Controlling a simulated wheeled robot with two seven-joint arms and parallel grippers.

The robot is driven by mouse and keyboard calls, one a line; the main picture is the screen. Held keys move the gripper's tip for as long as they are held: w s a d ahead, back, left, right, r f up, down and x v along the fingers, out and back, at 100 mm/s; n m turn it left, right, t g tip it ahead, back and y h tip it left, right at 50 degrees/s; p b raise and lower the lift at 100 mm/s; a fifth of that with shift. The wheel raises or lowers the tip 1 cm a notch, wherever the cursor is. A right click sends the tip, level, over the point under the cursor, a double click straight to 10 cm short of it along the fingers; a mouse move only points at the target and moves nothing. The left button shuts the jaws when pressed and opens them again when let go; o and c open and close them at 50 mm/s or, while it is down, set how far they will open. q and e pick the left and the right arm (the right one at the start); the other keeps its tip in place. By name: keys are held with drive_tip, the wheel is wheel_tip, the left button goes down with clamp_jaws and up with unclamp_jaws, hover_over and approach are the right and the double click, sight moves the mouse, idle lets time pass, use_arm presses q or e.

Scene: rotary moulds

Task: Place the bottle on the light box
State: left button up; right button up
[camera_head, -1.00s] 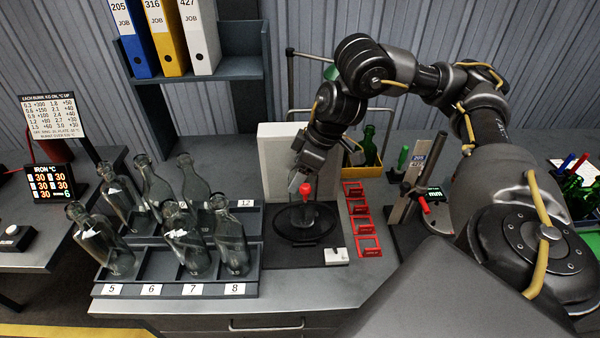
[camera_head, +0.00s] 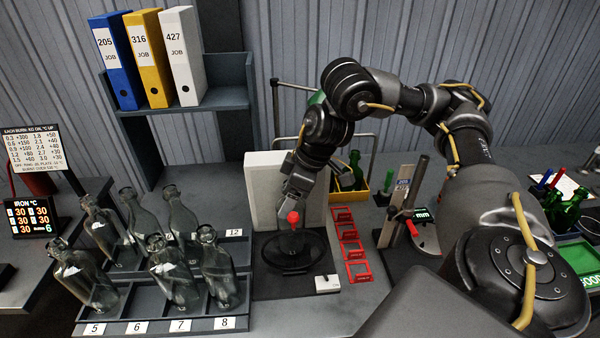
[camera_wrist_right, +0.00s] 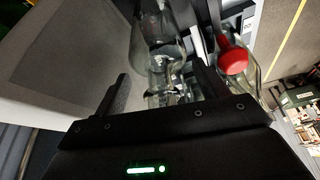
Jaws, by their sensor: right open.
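The light box (camera_head: 262,190) is a white upright panel with a dark base and a round black disc (camera_head: 275,262) before it. My right gripper (camera_head: 292,205) points down over the disc, in front of the panel. In the right wrist view its two fingers (camera_wrist_right: 160,90) are apart, with clear glass (camera_wrist_right: 160,75) showing between or beyond them; I cannot tell if they touch it. On the disc, a faint clear bottle (camera_head: 290,240) is hard to make out below the gripper. A red ball-shaped knob (camera_head: 293,217) shows by the fingertips. My left gripper is not in view.
A numbered rack (camera_head: 155,327) with several clear bottles stands left of the light box. Red frames (camera_head: 357,262) lie right of the disc, then a gauge stand (camera_head: 400,205). A yellow bin (camera_head: 350,182) with a green bottle stands behind. Binders sit on a shelf (camera_head: 185,103).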

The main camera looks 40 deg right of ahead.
drive_tip(key=p+v, duration=0.2)
drive_tip(key=v, duration=0.8)
drive_tip(key=shift+r+p, duration=0.15)
drive_tip(key=shift+p, duration=0.25)
